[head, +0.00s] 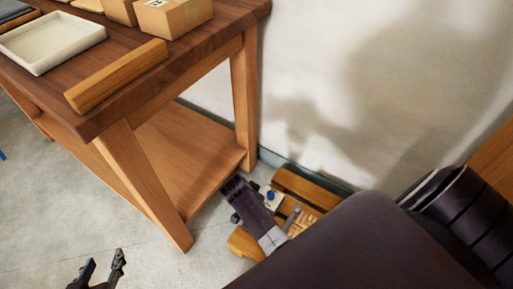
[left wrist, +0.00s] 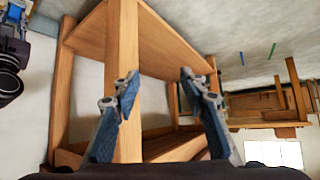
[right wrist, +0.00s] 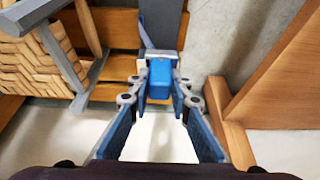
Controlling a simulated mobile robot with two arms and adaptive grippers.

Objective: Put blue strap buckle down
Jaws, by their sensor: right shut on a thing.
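The blue strap buckle (right wrist: 159,75) sits between the fingertips of my right gripper (right wrist: 162,90) in the right wrist view, and the fingers are shut on it. A grey strap (right wrist: 165,22) runs up from behind it over a wooden slatted seat (right wrist: 113,28). The seat also shows low by the wall in the head view (head: 310,186), partly hidden by my right arm. A small blue spot there may be the buckle. My left gripper (head: 104,261) is open and empty at the bottom left of the head view. It is also open in the left wrist view (left wrist: 158,84).
A woven piece with a grey frame (right wrist: 32,62) stands beside the buckle. A wooden table (head: 190,58) with a lower shelf is at the left, bearing a white tray (head: 40,62), cardboard boxes (head: 172,16) and a wooden bar (head: 118,76). Bare floor lies left of the table leg.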

